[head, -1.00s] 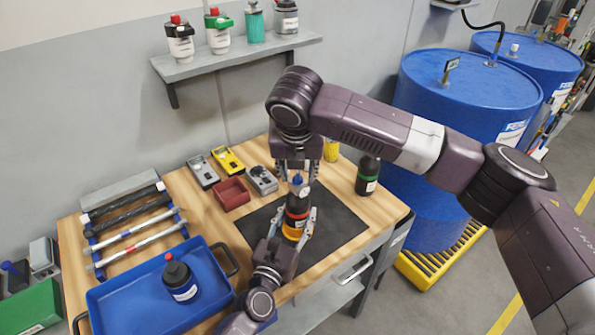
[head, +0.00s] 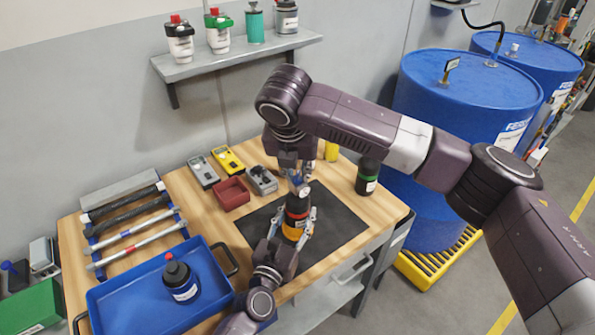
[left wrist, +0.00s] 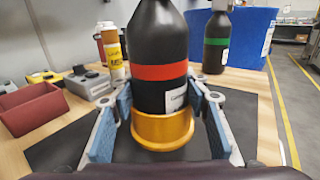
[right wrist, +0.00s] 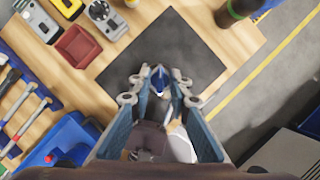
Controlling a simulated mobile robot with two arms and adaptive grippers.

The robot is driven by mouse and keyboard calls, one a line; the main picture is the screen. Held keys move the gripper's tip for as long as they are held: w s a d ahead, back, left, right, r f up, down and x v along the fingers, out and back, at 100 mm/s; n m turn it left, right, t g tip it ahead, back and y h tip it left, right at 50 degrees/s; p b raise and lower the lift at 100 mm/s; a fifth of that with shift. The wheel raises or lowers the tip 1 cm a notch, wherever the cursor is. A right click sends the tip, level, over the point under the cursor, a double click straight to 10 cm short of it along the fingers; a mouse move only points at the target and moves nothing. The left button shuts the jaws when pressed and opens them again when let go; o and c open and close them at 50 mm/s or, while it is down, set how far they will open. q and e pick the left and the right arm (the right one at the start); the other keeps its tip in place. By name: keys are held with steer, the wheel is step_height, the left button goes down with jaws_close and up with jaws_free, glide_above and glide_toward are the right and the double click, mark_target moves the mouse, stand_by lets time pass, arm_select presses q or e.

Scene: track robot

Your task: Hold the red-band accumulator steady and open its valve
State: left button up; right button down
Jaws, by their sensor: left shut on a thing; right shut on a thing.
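The red-band accumulator (head: 297,208) is a black bottle upright over the dark mat (head: 341,229). In the left wrist view its red band (left wrist: 160,72) and gold base ring (left wrist: 163,130) show. My left gripper (head: 297,226) is shut around its lower part from the front, one blue-padded finger on each side. The valve (right wrist: 158,80), with a blue part, is at the accumulator's top. My right gripper (head: 299,177) comes down from above and is shut on the valve. Its fingers partly hide the valve in the head view.
A green-band bottle (head: 368,177) stands right of the mat. A blue tray (head: 128,319) holds a blue-band bottle (head: 180,277) at the front left. A red bin (head: 232,194) and meters (head: 229,160) lie behind the mat. A wall shelf (head: 236,58) holds several canisters.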

steer(key=m, duration=0.2)
steer(key=m+h, duration=0.1)
steer(key=m, duration=0.1)
steer(key=shift+a+g+h, duration=0.2)
steer(key=shift+g+h, duration=0.1)
steer(key=m+g+h, duration=0.1)
steer(key=m, duration=0.3)
steer(key=shift+w+m, duration=0.15)
steer(key=shift+m, duration=0.15)
arm_select(q)
steer(key=shift+f, duration=0.1)
arm_select(e)
steer(key=c, duration=1.8)
jaws_free()
steer(key=shift+r, duration=0.1)
steer(key=v, duration=1.1)
steer(key=shift+a+r, duration=0.3)
steer(key=shift+r, duration=0.05)
